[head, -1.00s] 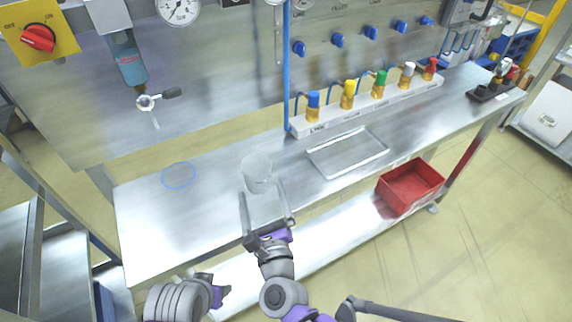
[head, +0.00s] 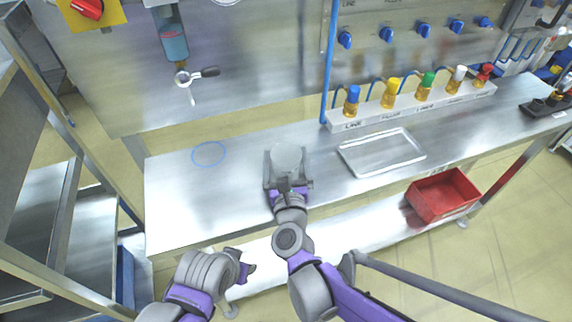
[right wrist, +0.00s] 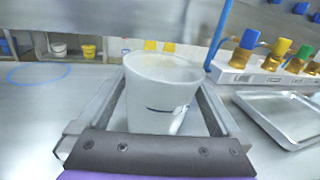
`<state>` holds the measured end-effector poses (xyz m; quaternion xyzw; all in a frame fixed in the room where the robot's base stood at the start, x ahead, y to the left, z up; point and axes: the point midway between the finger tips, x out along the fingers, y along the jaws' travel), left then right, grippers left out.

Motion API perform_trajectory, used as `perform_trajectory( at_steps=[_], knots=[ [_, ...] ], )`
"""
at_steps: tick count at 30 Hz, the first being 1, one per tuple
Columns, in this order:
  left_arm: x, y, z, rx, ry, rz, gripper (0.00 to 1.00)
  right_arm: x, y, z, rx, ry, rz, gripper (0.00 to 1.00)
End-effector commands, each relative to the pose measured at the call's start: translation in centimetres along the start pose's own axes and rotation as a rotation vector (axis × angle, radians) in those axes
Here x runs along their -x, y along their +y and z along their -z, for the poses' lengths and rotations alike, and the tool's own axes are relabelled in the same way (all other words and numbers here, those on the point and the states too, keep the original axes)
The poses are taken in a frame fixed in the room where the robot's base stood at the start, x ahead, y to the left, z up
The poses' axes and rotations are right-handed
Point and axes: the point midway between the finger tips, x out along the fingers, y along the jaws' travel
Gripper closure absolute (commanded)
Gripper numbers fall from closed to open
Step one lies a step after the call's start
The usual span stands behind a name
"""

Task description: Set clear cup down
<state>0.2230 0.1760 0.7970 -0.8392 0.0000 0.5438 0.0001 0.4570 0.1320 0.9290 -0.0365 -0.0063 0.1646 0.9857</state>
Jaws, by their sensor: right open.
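The clear cup (head: 285,156), frosted and whitish, stands upright on the steel bench (head: 180,195). My right gripper (head: 287,168) is open, with its two fingers on either side of the cup. In the right wrist view the cup (right wrist: 160,92) sits between the spread fingers, with a gap at the sides. The cup's base is partly hidden by the gripper body. A blue circle outline (head: 209,154) is marked on the bench to the left of the cup. My left gripper (head: 246,270) is low, in front of the bench edge; its jaws do not show clearly.
A shallow metal tray (head: 382,153) lies right of the cup. A blue vertical pipe (head: 329,65) rises behind the cup. A red bin (head: 443,195) sits below. The bench around the circle is clear.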

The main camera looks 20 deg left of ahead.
Motion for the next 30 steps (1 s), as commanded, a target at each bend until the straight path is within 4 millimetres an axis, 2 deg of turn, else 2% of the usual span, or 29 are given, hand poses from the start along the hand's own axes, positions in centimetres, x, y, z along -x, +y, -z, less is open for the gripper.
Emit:
perform_trajectory(
  at_steps=[1,4,11,23,30],
  knots=[
    [-0.1,0.0,0.0,0.0,0.0,0.0,0.5,-0.9,0.0,0.1,-0.001,0.001,0.001,0.0],
    [-0.1,0.0,0.0,0.0,0.0,0.0,0.5,-1.9,0.0,0.1,0.0,0.0,0.0,0.0],
    [-0.1,0.0,0.0,0.0,0.0,0.0,0.5,-2.0,0.0,0.0,0.0,0.0,0.0,0.02],
    [-0.1,0.0,0.0,0.0,0.0,0.0,0.5,-2.0,0.0,0.0,0.0,0.0,0.0,0.74],
    [0.0,0.0,0.0,0.0,0.0,0.0,0.5,-2.0,0.0,-0.4,0.0,0.0,0.0,0.76]
  ],
)
